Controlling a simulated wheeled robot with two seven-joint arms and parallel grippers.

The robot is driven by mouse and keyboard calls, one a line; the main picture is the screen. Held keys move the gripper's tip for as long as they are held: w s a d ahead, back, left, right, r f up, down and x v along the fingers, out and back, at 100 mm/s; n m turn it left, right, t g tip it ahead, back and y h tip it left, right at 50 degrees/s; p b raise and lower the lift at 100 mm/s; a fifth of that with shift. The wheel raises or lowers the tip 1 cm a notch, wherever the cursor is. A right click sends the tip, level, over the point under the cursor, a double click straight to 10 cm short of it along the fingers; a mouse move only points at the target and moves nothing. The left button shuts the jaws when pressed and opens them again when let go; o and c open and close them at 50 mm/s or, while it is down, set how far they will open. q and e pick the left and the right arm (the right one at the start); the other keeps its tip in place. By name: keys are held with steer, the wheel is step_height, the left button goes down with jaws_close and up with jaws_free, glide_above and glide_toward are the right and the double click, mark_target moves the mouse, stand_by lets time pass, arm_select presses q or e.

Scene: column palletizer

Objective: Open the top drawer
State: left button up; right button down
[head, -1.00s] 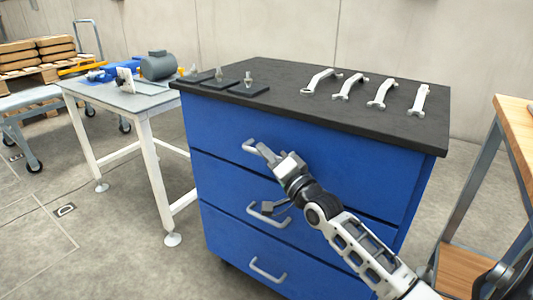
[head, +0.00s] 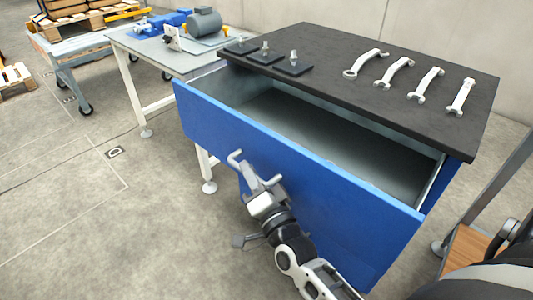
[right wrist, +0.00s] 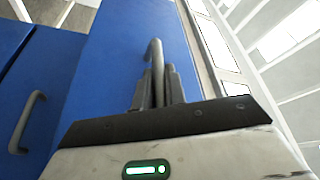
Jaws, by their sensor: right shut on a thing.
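The top drawer (head: 330,185) of the blue cabinet is pulled far out toward me, and its grey inside shows empty. My right gripper (head: 258,182) is at the drawer front, shut on the drawer's grey handle (head: 236,158). In the right wrist view both fingers (right wrist: 157,90) close around the handle (right wrist: 154,50), whose curved end sticks out above them. The lower drawers are mostly hidden in the head view; one lower handle (right wrist: 27,122) shows at the left of the right wrist view. My left gripper is not in view.
Several wrenches (head: 425,82) and small metal fixtures on black plates (head: 293,65) lie on the black cabinet top (head: 330,50). A table with a grey motor (head: 204,24) stands at the left. A wooden bench (head: 468,250) is at the right.

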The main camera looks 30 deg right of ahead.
steer(key=shift+s+a, duration=0.3)
steer(key=shift+a, duration=0.6)
steer(key=c, duration=1.5)
jaws_free()
steer(key=shift+o, duration=0.2)
